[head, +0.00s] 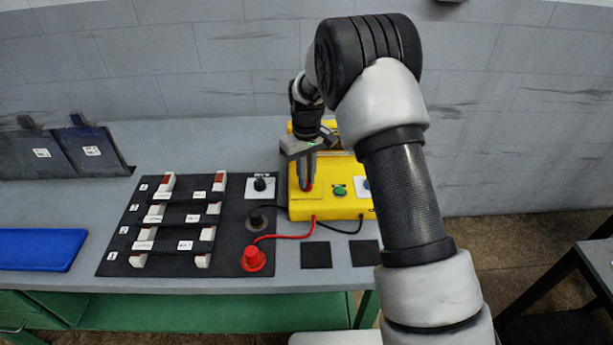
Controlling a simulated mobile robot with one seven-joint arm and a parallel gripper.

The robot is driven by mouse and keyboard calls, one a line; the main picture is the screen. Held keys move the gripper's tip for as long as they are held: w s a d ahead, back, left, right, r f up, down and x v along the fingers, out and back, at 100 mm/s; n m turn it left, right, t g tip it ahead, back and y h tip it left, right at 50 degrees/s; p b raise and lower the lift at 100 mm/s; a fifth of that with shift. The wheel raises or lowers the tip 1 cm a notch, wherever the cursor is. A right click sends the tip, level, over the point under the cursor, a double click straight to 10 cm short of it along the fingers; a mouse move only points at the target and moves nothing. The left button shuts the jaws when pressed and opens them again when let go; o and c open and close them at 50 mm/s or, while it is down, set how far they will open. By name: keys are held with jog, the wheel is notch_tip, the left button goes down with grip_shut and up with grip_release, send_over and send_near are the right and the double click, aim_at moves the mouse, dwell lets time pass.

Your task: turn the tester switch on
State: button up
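The yellow tester box (335,210) stands on the grey bench, right of the black board. On its top I see a red round part (308,188), a green button (340,190) and a white plate with a blue part (364,186) at the right edge, partly hidden by my arm. My gripper (307,183) points down over the left half of the tester, its fingertips at the red part. Its fingers look close together with nothing between them. I cannot tell whether they touch the tester. Which part is the switch is unclear.
A black board (122,262) with several labelled white blocks lies to the left. Near it are a black knob on a white plate (261,194), a red plug (253,259) with a red cable and a black plug (258,220). A blue tray (40,249) lies far left.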

grip_shut()
jog(key=shift+m, duration=0.3)
jog(key=m+b, duration=0.1)
jog(key=m, duration=0.3)
jog(key=shift+m, duration=0.3)
jog(key=m, duration=0.6)
jog(key=shift+m, duration=0.4)
jog(key=shift+o, duration=2.3)
grip_release()
